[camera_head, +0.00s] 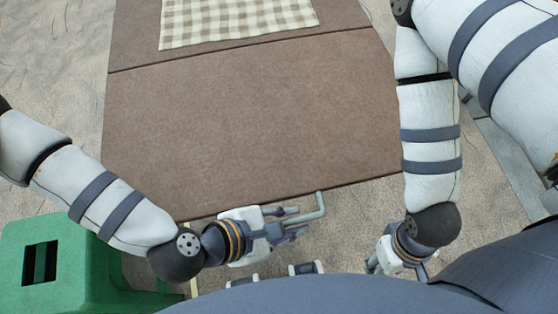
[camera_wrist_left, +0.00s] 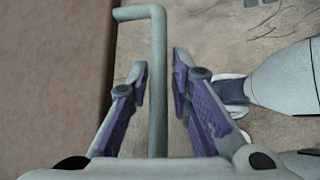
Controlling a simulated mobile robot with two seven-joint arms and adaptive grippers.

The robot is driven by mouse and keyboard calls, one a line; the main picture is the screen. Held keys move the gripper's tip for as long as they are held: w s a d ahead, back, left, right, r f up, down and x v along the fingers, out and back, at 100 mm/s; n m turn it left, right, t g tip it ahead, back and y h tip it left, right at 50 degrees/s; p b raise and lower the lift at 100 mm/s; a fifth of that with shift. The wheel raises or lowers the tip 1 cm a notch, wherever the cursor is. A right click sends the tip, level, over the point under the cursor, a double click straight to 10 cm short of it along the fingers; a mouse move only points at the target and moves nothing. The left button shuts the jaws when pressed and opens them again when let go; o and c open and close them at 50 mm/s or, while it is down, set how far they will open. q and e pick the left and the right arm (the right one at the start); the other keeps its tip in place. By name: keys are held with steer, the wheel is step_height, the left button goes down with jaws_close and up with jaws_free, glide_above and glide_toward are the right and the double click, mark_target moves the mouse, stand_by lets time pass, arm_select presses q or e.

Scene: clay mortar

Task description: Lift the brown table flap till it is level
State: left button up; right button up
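The brown table flap (camera_head: 250,120) fills the middle of the head view, joined along a dark seam to the brown tabletop (camera_head: 135,40) beyond it. Its tilt is hard to judge from above. A grey-green bent bar handle (camera_head: 319,207) sticks out from its near edge; it also shows in the left wrist view (camera_wrist_left: 158,90). My left gripper (camera_head: 293,224) is at the handle, with the bar between its fingers (camera_wrist_left: 160,75) and narrow gaps beside it. My right gripper (camera_head: 396,264) hangs low, apart from the flap, its fingers partly hidden.
A checked cloth (camera_head: 235,18) lies on the tabletop. A green stool (camera_head: 75,260) stands at the lower left, close to my left arm. Sandy ground surrounds the table, and a grey slab edge (camera_head: 500,155) lies to the right.

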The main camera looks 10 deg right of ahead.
arm_select(q)
steer(key=a, duration=0.1)
steer(key=a+r, duration=0.2)
steer(key=shift+s+a, duration=0.3)
steer(key=s+a, duration=0.2)
steer(key=a, duration=0.8)
steer(key=shift+s+a, duration=0.15)
steer(key=shift+s, duration=0.1)
